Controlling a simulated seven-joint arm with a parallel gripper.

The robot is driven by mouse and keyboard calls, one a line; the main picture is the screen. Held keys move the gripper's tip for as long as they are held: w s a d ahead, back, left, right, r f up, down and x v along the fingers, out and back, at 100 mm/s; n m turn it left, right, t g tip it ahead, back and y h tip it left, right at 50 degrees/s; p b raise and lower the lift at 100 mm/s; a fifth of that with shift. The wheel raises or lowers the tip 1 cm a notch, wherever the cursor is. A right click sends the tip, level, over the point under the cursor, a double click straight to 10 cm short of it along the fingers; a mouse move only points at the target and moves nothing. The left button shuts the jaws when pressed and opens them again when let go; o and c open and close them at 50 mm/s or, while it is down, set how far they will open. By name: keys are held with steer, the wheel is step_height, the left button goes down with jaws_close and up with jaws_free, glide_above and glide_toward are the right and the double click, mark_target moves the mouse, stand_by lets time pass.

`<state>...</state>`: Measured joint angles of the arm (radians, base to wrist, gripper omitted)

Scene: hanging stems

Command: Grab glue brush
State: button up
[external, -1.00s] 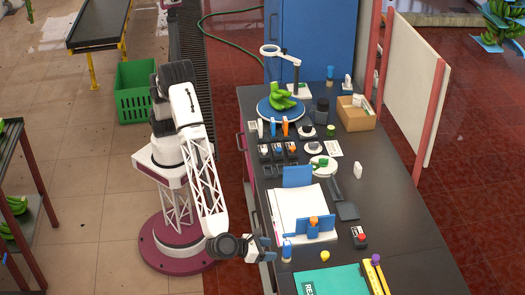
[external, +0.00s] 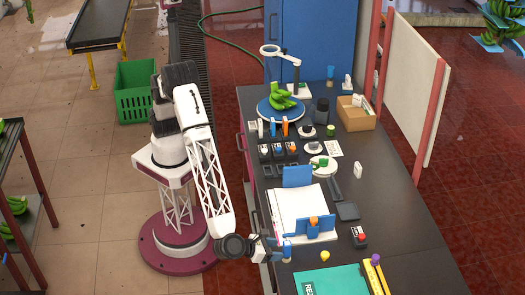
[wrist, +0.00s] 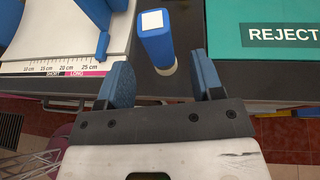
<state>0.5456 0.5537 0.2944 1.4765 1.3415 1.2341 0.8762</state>
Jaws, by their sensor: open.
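The likely glue brush, a blue block-like handle with a white square on its end and a pale base, (wrist: 155,36) stands upright near the bench's front edge. It also shows in the external view (external: 287,249), just right of my gripper (external: 279,248). In the wrist view my gripper (wrist: 161,80) is open, with its two blue pads apart. The brush is ahead of the gap, between the lines of the two pads, and its lower part reaches toward the gap. I see no contact.
A white measuring board (external: 290,205) with blue stops lies left of the brush in the wrist view. A teal REJECT mat (external: 335,280) lies to its right. A yellow piece (external: 325,256) and a red-and-black device (external: 359,237) stand beyond.

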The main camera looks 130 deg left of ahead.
mark_target(287, 250)
steer(key=shift+a, duration=0.1)
steer(key=shift+x, duration=2.55)
steer(key=shift+c, duration=0.4)
steer(key=c, duration=0.9)
